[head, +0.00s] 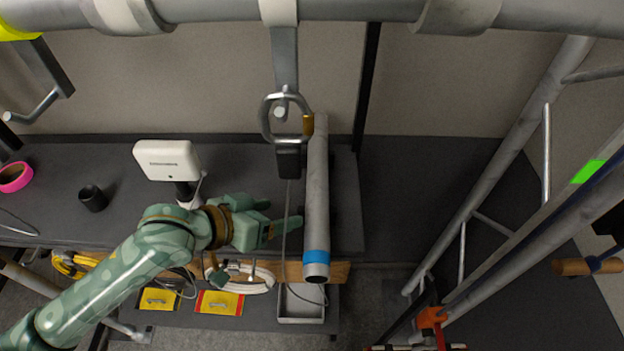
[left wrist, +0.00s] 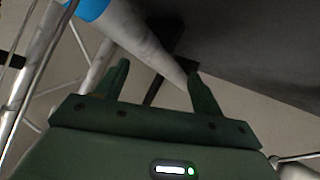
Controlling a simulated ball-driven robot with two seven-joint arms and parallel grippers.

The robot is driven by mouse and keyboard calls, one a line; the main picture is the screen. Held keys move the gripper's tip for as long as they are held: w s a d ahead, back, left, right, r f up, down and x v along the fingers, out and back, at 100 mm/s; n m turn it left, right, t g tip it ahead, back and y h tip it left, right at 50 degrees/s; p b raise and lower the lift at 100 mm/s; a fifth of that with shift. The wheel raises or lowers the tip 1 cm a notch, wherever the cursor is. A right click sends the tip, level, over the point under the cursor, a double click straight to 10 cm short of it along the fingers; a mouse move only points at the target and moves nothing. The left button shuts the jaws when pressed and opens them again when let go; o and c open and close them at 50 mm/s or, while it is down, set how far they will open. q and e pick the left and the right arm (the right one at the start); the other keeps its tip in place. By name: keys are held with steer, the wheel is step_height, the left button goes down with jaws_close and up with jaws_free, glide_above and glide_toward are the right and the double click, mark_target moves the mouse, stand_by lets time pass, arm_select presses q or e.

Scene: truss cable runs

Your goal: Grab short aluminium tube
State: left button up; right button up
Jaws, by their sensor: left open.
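The short aluminium tube (head: 317,200) is grey with a blue band at its lower end. In the head view it hangs or stands lengthwise in front of the dark bench, with a brass-coloured piece near its top. My left gripper (head: 282,214) is open and empty just left of the tube, fingers pointing right towards it. In the left wrist view the tube (left wrist: 138,35) runs diagonally beyond the two spread fingers (left wrist: 159,72), its blue band at the top edge. I see a gap between fingers and tube in the head view. My right gripper is not in view.
A thin cable (head: 286,225) hangs from a dark holder (head: 288,160) close to my left fingers. A white box (head: 167,160) stands on the dark bench (head: 110,215). A large pipe crosses overhead. A truss (head: 500,170) stands at right.

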arm_select(q)
steer(key=r+n+g+h, duration=0.1)
steer(key=r+n, duration=0.1)
steer(key=n+g, duration=0.1)
steer(key=n, duration=0.5)
glide_toward(309, 184)
steer(key=shift+h, duration=0.4)
steer(key=x, duration=0.3)
steer(key=p+x, duration=0.1)
steer(key=x, duration=0.2)
steer(key=shift+w+d+f+p, duration=0.15)
steer(key=shift+f+p, duration=0.15)
steer(key=shift+f, duration=0.2)
steer(key=x, duration=0.4)
steer(key=shift+w+d+f, duration=0.1)
steer(key=shift+w+f, duration=0.15)
steer(key=shift+f, duration=0.05)
steer(key=shift+s, duration=0.1)
steer(key=shift+c, duration=0.9)
steer(key=shift+r, duration=0.1)
steer(key=c, duration=1.1)
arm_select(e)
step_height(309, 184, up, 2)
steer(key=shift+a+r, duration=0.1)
arm_select(q)
steer(key=shift+r, duration=0.1)
